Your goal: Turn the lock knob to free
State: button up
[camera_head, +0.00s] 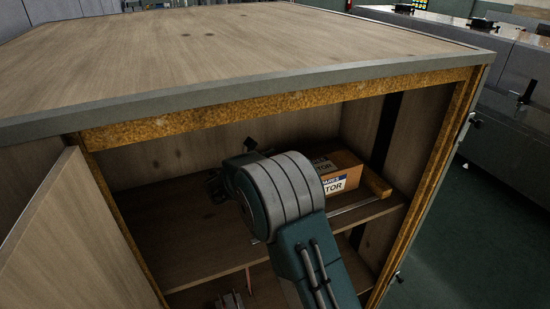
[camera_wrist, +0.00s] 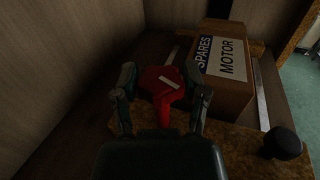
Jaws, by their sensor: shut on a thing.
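My gripper is shut on this red piece, which may be the lock knob. A narrower red part runs from it back toward the palm. A black round knob (camera_wrist: 282,143) stands at the lower right, apart from the fingers. In the head view, my gripper (camera_head: 215,184) is inside the cabinet above the shelf, mostly hidden behind my wrist. The red piece is not visible between the fingers there.
A cardboard box labelled SPARES MOTOR (camera_head: 340,170) sits on the shelf (camera_head: 205,250), close to the right of my gripper; it also shows in the wrist view (camera_wrist: 225,70). The wooden cabinet top (camera_head: 200,45) overhangs the opening. An open door (camera_head: 75,240) stands at left.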

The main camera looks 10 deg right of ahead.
jog(key=n+t+y, duration=0.4)
jog(key=t+y, duration=0.1)
jog(key=shift+n, duration=0.3)
jog(key=shift+w+a, duration=0.1)
jog(key=o, duration=1.2)
jog(key=shift+c, duration=0.2)
jog(key=v, duration=1.2)
jog(key=shift+f, duration=0.2)
